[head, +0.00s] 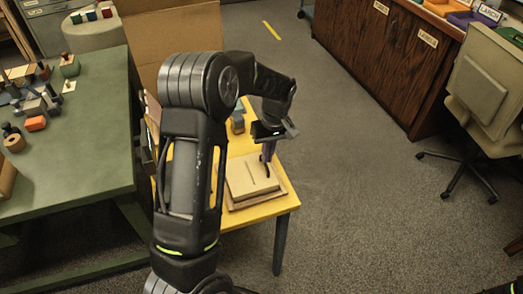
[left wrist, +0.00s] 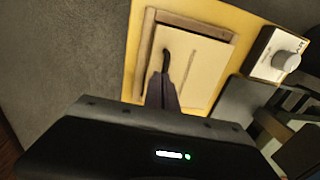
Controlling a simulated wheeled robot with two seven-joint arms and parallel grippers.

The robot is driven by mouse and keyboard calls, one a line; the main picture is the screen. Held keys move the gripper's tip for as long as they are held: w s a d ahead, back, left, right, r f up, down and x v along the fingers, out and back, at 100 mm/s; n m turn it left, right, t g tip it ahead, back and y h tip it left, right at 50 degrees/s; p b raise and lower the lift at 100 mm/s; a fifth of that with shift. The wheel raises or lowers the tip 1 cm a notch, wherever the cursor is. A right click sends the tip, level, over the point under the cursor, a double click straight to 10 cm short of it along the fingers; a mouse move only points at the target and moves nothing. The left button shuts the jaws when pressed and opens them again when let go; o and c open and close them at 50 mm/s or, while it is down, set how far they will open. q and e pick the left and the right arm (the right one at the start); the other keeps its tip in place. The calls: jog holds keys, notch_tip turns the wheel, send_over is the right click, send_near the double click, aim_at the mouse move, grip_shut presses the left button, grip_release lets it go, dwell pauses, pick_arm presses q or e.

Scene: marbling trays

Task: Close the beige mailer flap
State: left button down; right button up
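The beige mailer (head: 243,187) lies on the yellow table (head: 278,207), near its front corner. Its pale top panel, which looks like the flap (left wrist: 205,62), sits slightly askew over a browner base (left wrist: 144,50) whose edge shows around it. I cannot tell how far the flap is raised. My left gripper (head: 267,158) points down over the mailer's right part in the head view. Its fingers (left wrist: 166,75) look closed together and empty in the left wrist view, by a dark mark or shadow on the panel. Whether they touch it is unclear.
A white box with a round knob (left wrist: 285,60) stands on the table beside the mailer. A green table (head: 75,175) with several blocks is at left, and an open cardboard box (head: 170,35) is behind.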

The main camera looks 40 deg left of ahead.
jog(key=shift+r, duration=0.1)
pick_arm(q)
jog(key=shift+r+p, duration=0.5)
jog(key=shift+r, duration=0.25)
pick_arm(e)
jog(key=shift+r, duration=0.4)
